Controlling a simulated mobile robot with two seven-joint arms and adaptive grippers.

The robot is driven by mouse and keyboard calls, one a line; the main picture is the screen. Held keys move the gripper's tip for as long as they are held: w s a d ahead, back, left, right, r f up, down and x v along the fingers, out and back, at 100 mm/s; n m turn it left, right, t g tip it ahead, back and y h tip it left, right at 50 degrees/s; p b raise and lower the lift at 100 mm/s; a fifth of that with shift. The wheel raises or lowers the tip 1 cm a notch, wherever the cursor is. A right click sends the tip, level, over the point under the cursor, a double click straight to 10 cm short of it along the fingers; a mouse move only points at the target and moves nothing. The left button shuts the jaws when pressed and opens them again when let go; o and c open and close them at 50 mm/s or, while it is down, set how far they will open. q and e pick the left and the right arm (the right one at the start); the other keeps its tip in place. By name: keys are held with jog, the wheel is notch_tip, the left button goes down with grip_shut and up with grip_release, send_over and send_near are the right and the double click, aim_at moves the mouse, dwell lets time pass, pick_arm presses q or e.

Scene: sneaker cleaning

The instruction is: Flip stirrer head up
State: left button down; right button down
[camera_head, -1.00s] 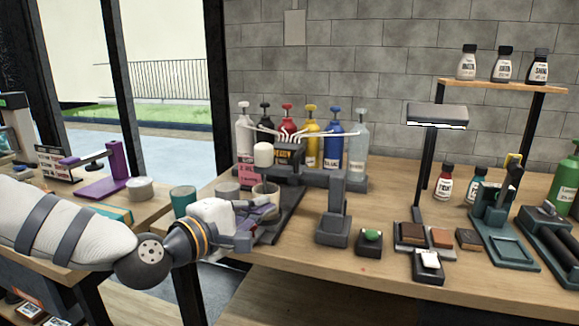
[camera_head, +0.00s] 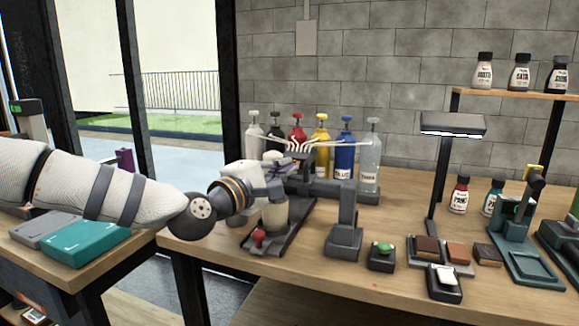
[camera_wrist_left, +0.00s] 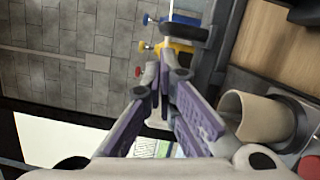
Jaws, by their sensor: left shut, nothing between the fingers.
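The stirrer has a long dark base (camera_head: 292,231) with a red knob (camera_head: 258,237) at its near end. A beige cup (camera_head: 275,216) stands on the base; it also shows in the wrist view (camera_wrist_left: 262,118). My left gripper (camera_head: 291,166) is above the cup, at the height of the stirrer head. Its purple fingers are closed together and hold nothing; they show in the wrist view (camera_wrist_left: 164,68). The gripper hides most of the stirrer head in the head view, so I cannot tell its tilt or whether the fingers touch it. My right gripper is out of view.
Several pump bottles, including a yellow one (camera_head: 321,145) and a blue one (camera_head: 344,156), stand close behind the stirrer. A grey stand (camera_head: 345,230) and a green-button box (camera_head: 382,255) stand to its right. A lamp (camera_head: 452,124) stands further right.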

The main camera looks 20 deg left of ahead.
pick_arm(q)
jog(key=shift+x, duration=1.1)
jog(key=shift+r, duration=0.1)
